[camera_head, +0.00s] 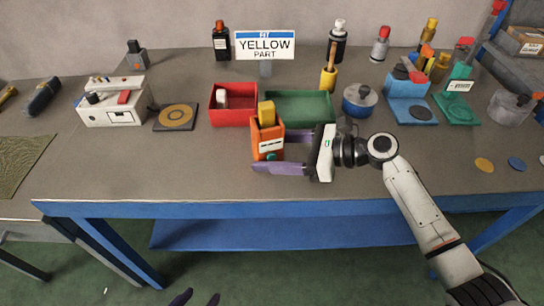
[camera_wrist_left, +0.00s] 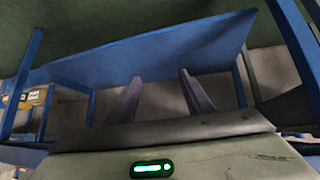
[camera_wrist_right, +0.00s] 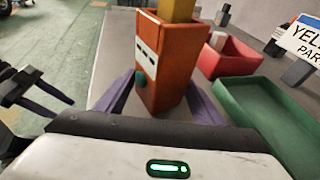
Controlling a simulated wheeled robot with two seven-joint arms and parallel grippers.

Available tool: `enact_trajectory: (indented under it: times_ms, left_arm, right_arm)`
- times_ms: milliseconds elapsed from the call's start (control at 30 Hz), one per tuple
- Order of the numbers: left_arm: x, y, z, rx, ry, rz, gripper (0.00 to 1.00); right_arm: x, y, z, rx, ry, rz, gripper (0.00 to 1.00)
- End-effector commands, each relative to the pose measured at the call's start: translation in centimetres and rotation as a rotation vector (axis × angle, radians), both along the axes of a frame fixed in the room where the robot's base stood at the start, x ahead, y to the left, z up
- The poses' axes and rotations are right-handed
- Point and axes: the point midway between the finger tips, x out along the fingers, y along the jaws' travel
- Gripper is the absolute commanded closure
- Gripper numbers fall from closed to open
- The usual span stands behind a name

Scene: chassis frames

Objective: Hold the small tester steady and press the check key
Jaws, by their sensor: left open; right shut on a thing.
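The small tester (camera_head: 268,135) is an orange box with a yellow block (camera_head: 267,112) at its top. A round teal key (camera_head: 271,156) is low on its front; it also shows in the right wrist view (camera_wrist_right: 141,78). My right gripper (camera_head: 268,152) is shut on the tester from the right, its purple fingers on either side. The tester is roughly upright; I cannot tell whether it touches the table. My left gripper (camera_head: 197,297) is open and empty, low at the head view's bottom edge, well apart from the tester. It also shows in the left wrist view (camera_wrist_left: 160,78).
A red bin (camera_head: 228,117) and a green bin (camera_head: 325,118) stand just behind the tester, before a "YELLOW PART" sign (camera_head: 264,45). The table (camera_head: 150,177) is clear at front left.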

Motion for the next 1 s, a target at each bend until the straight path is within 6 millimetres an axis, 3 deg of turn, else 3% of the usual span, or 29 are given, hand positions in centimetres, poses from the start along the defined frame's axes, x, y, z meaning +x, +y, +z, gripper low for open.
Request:
enact_trajectory:
  times_ms: [33, 267, 1000]
  left_arm:
    - [0.01, 0.00, 0.01, 0.000, 0.000, 0.000, 0.62]
    - [0.03, 0.00, 0.01, 0.000, -0.001, 0.000, 1.00]
    - [0.20, -0.03, 0.13, 0.000, -0.005, 0.000, 1.00]
  right_arm:
    - [0.01, -0.03, 0.00, 0.000, 0.000, -0.001, 0.51]
    - [0.02, -0.03, 0.00, 0.000, 0.000, -0.001, 0.51]
    - [0.02, -0.02, 0.00, 0.000, 0.000, -0.001, 0.51]
